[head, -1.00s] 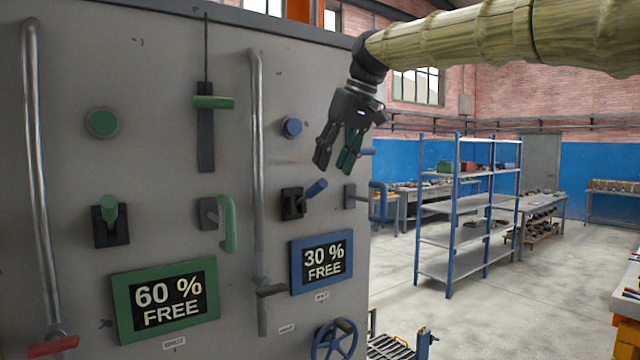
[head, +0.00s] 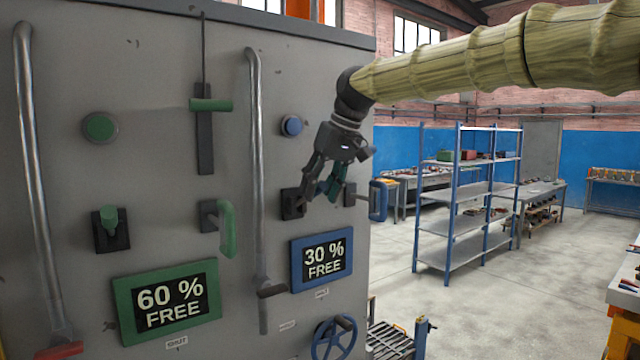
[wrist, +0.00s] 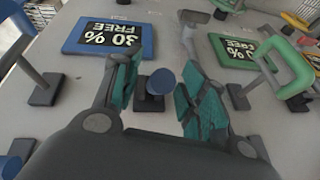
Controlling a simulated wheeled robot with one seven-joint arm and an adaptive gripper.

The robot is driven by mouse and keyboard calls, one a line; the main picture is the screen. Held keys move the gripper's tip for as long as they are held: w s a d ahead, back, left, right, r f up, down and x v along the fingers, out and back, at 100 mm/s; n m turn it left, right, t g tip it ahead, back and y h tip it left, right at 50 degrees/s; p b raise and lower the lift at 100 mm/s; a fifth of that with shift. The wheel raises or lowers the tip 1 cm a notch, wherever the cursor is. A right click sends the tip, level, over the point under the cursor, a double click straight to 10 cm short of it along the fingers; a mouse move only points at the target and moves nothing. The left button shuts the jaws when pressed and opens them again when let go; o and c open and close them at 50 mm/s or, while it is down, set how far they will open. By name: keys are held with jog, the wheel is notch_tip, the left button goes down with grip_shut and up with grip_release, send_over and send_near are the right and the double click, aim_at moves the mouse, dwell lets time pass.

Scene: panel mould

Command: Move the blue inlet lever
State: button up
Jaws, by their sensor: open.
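The blue lever sits on a dark square base (head: 289,204) on the grey panel, above the blue-framed "30 % FREE" sign (head: 322,262). In the head view my gripper (head: 320,192) covers most of the lever. In the wrist view the lever's round blue end (wrist: 161,81) shows between the two teal-padded fingers of my gripper (wrist: 158,76). The gripper is open, with a visible gap on each side of the lever. I cannot tell whether a finger touches it.
A blue handle (head: 379,200) stands out right of the gripper, and a blue button (head: 291,125) is above. A metal pipe (head: 256,160) runs down on the left, with a green handle (head: 226,228) beyond it. A blue handwheel (head: 334,338) is below.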

jog(key=shift+w+f, duration=0.1)
jog(key=shift+f, duration=0.1)
grip_shut()
dwell(0.3)
